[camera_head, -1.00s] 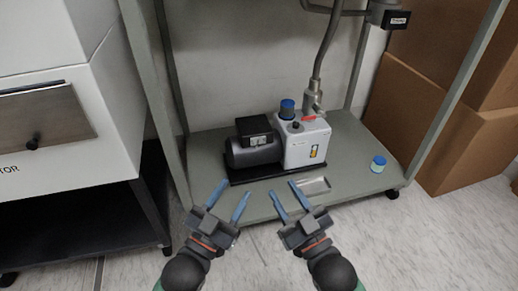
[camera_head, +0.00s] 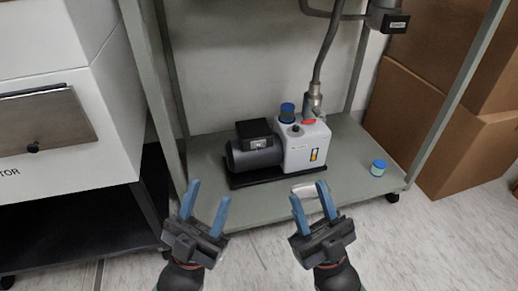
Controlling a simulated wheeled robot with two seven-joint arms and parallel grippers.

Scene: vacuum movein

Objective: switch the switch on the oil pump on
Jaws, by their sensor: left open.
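The oil pump (camera_head: 303,150) has a white body and a dark cylindrical motor (camera_head: 252,152) on its left. It stands on a black base on the lower shelf of a grey-green frame. A small box on top of the motor carries a switch (camera_head: 259,144); its position is too small to tell. My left gripper (camera_head: 208,193) is open and empty, in front of and below the motor. My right gripper (camera_head: 308,196) is open and empty, in front of the pump body. Neither touches the pump.
The shelf (camera_head: 345,180) has a blue-topped jar (camera_head: 378,168) at its right and a small light-coloured piece (camera_head: 303,190) behind my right fingers. Frame posts stand left and right of the pump. A white cabinet (camera_head: 90,130) is left; cardboard boxes (camera_head: 440,130) are right.

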